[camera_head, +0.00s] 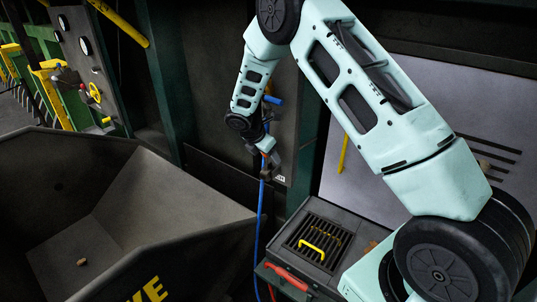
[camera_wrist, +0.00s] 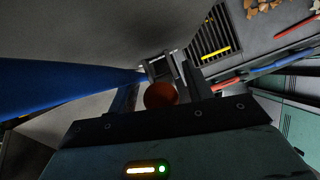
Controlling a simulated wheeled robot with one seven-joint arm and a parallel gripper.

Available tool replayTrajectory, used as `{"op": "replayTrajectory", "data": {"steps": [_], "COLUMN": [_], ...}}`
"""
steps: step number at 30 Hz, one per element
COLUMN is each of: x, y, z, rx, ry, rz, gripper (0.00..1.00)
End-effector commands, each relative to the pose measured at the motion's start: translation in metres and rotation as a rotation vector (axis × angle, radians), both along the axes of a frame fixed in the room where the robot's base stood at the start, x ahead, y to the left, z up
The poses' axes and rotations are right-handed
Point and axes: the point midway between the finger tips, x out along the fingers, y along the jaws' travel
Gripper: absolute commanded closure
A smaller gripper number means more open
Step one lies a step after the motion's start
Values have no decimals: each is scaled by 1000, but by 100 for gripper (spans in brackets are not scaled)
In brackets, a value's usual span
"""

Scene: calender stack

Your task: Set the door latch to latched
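My gripper (camera_head: 268,160) hangs low in front of the dark upright panel, left of the light grey panel. In the wrist view its fingers (camera_wrist: 160,88) stand apart, with a round orange-red knob (camera_wrist: 160,96) between them. I cannot tell whether they touch it. A grey bracket-like piece (camera_wrist: 163,68) shows just beyond the knob. A blue handle (camera_head: 273,100) sticks out beside my forearm; a large blue bar (camera_wrist: 60,88) crosses the left of the wrist view. Which part is the door latch, and its setting, I cannot tell.
A slotted grate (camera_head: 318,241) with a yellow handle lies low right, by a red handle (camera_head: 286,276). A blue hose (camera_head: 260,215) hangs below my gripper. A dark open bin (camera_head: 180,215) fills the left. A yellow bar (camera_head: 343,153) hangs before the grey panel.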

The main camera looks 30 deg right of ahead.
Motion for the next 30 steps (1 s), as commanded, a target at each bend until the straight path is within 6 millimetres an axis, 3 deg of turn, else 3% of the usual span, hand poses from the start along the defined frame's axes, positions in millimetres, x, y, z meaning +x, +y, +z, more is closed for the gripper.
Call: {"op": "replayTrajectory", "data": {"steps": [8,14,24,30], "x": [0,-2,-15,-19], "y": [6,25,103,132], "z": [8,39,39,41], "rx": [0,1,0,0], "ry": [-1,-7,-2,-1], "rz": [0,3,3,2], "gripper": [50,50,50,50]}}
